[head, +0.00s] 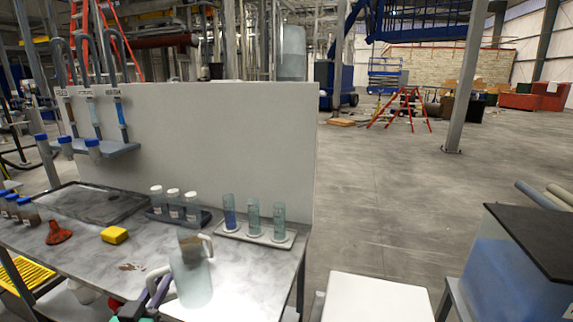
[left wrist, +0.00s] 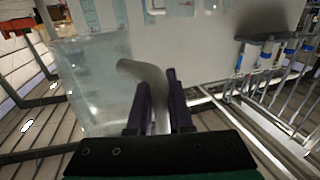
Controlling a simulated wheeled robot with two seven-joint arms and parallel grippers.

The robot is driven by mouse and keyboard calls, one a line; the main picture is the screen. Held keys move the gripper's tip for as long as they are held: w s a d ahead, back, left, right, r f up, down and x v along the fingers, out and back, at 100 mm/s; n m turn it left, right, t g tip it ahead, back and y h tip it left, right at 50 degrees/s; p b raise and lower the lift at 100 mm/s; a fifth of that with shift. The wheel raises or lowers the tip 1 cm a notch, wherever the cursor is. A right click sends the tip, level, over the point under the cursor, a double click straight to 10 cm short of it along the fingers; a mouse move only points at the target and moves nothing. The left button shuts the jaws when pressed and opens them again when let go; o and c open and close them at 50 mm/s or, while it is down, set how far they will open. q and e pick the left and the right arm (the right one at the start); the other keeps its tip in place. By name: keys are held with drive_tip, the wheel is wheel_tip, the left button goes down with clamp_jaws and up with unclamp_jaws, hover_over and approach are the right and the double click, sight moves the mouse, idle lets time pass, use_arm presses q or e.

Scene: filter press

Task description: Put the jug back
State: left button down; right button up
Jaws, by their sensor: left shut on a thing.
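The jug (head: 193,283) is a pale translucent vessel at the front edge of the bench, low in the head view. Its pale handle loop is on its left side. My left gripper (head: 156,288) comes in from below and is shut on that handle. In the left wrist view, the dark fingers (left wrist: 157,108) close around the grey curved handle (left wrist: 148,72), and the jug's clear wall (left wrist: 88,90) fills the left side. The jug looks about upright in the head view. I cannot tell whether its base touches the bench. My right gripper is not in view.
The bench (head: 262,268) carries a rack of cylinders (head: 253,232), white-capped bottles (head: 174,205), a yellow block (head: 114,235), a red item (head: 59,233) and a dark tray (head: 90,204). A white panel (head: 210,135) stands behind. A blue tank (head: 515,265) is at right.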

use_arm(q)
drive_tip(key=s+d+f, duration=1.1)
drive_tip(key=s+f, duration=0.2)
drive_tip(key=s, duration=0.1)
drive_tip(key=shift+s+f, duration=0.4)
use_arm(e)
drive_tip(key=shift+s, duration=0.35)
